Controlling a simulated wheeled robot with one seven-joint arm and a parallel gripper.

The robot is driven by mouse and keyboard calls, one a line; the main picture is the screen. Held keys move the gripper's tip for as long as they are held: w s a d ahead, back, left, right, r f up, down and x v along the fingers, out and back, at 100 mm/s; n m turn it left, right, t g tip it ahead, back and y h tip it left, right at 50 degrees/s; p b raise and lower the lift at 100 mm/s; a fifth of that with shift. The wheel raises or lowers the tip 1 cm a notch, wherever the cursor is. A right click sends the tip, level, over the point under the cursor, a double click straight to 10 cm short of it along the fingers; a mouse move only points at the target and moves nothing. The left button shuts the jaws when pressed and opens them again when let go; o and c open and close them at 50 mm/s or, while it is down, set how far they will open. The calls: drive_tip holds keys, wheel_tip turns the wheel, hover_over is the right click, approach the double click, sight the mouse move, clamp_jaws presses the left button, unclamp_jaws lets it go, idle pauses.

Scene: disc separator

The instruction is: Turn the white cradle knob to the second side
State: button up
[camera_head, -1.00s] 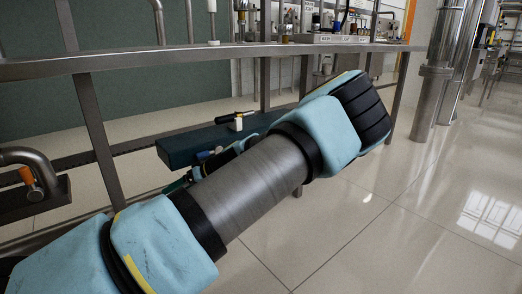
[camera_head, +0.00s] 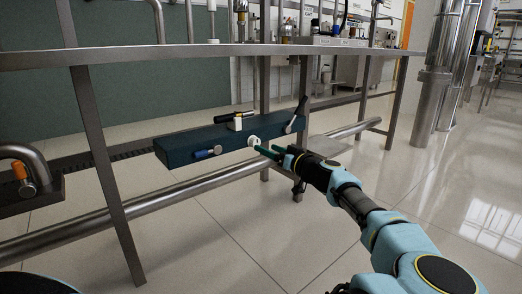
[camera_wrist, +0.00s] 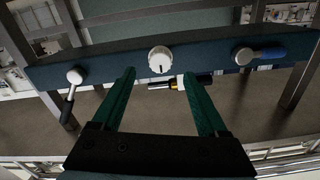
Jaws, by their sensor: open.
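The white cradle knob (camera_head: 253,141) is on the front face of a dark teal panel box (camera_head: 185,152). In the wrist view the knob (camera_wrist: 160,60) is a round ribbed dial with a small mark on its face. My gripper (camera_head: 262,149) is close to the knob in the head view. In the wrist view my gripper (camera_wrist: 160,75) has its two green fingers apart, one to each side of the knob and a little below it in the picture. The fingers are not seen touching the knob.
A blue-handled lever (camera_head: 205,153) and a black-handled lever (camera_head: 297,115) sit on the same panel, on either side of the knob. A black handle with a white block (camera_head: 237,121) is on top. A steel rail (camera_head: 200,184) runs below.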

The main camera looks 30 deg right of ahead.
sight(257, 143)
drive_tip(key=shift+w+a+b, duration=0.25)
drive_tip(key=shift+w, duration=0.9)
drive_tip(key=shift+w+a+b, duration=0.2)
drive_tip(key=shift+w+b, duration=0.05)
drive_tip(key=shift+w, duration=0.85)
clamp_jaws()
